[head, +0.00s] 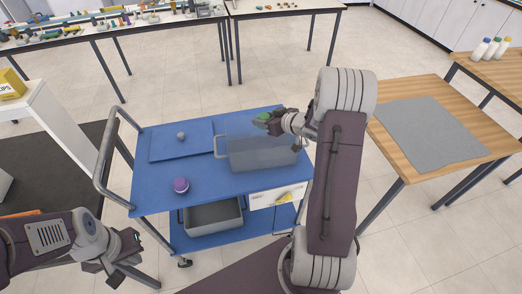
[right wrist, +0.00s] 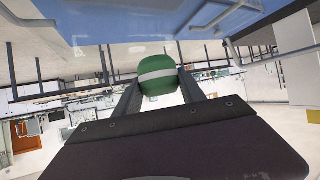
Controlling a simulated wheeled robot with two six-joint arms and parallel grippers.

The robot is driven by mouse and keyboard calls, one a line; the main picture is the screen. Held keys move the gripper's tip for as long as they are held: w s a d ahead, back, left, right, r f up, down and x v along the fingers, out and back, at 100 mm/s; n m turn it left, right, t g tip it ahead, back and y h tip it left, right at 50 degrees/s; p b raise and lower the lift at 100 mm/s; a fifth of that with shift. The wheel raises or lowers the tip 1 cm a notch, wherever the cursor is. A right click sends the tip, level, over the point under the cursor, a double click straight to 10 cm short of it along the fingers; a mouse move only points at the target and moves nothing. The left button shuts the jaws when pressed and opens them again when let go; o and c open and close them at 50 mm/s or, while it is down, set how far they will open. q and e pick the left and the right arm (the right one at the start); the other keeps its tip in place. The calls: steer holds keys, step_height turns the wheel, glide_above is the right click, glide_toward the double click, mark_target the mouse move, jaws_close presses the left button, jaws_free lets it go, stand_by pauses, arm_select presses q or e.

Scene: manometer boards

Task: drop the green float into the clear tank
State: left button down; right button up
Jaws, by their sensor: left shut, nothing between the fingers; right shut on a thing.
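The green float (head: 261,118), with a white band, is held between the fingers of my right gripper (head: 270,121). In the right wrist view the float (right wrist: 157,76) sits between both fingertips. The clear tank (head: 262,155) is a see-through grey box on the blue cart's top, toward its right side. In the head view the float appears over the tank's far part, above its rim; its exact height is hard to tell. My left gripper (head: 126,262) is shut and empty, in front of the cart's left corner, away from the tank.
The blue cart (head: 150,196) also carries a purple ball (head: 181,185) and a small grey ball (head: 181,136) on a blue panel. A grey bin (head: 213,218) stands on its lower shelf. A wooden table with a grey mat (head: 428,133) is at the right.

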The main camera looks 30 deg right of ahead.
steer(key=shift+r, duration=0.1)
steer(key=o, duration=1.4)
steer(key=shift+s, duration=0.1)
steer(key=p+v, duration=0.1)
steer(key=v, duration=0.8)
